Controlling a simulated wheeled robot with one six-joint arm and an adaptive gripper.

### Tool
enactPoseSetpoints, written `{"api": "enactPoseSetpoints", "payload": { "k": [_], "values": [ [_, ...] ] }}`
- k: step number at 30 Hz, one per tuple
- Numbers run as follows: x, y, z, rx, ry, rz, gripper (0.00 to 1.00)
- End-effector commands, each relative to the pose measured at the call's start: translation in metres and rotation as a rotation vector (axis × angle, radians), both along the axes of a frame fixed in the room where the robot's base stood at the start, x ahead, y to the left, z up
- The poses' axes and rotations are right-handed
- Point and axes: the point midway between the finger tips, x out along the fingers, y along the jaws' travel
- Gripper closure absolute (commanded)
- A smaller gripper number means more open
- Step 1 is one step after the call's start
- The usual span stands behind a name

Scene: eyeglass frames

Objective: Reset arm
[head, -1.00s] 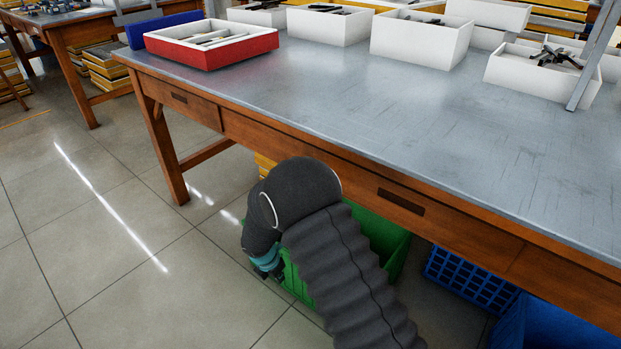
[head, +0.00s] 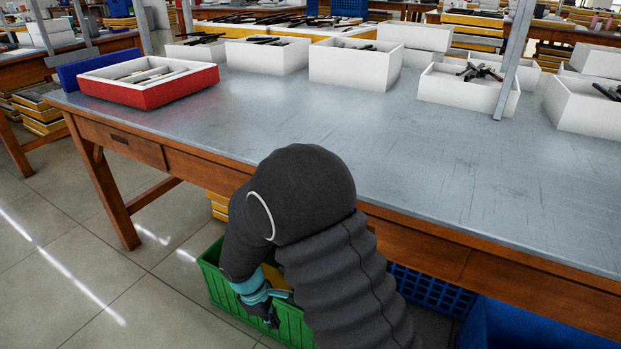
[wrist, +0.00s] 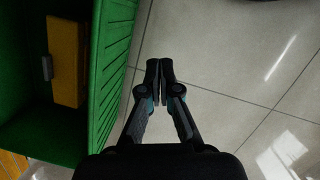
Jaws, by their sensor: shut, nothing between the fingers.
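My gripper (wrist: 160,80) is shut and empty in the wrist view, its fingertips together over the tiled floor. It is just right of the wall of a green crate (wrist: 112,60) there. In the head view my arm, in a dark sleeve, bends down in front of the table, and the gripper (head: 270,318) is low by the green crate (head: 222,297), partly hidden by the arm. A yellow block-like item (wrist: 66,60) with a small grey part lies inside the crate.
A wooden table (head: 420,150) with a grey top stands before me. Blue crates (head: 425,288) are under the table at the right. Tiled floor (head: 60,270) is open at the left.

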Motion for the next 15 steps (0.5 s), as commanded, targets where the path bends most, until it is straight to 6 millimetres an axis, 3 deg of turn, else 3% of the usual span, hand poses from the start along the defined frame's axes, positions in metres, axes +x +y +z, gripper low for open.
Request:
{"api": "enactPoseSetpoints", "payload": {
  "k": [1, 6, 15],
  "values": [
    [-0.002, -0.011, 0.021, 0.012, -0.018, -0.081, 1.00],
    [-0.014, -0.046, 0.075, 0.046, -0.062, -0.333, 1.00],
    [-0.042, -0.101, 0.151, 0.123, -0.131, -0.684, 1.00]
  ]
}}
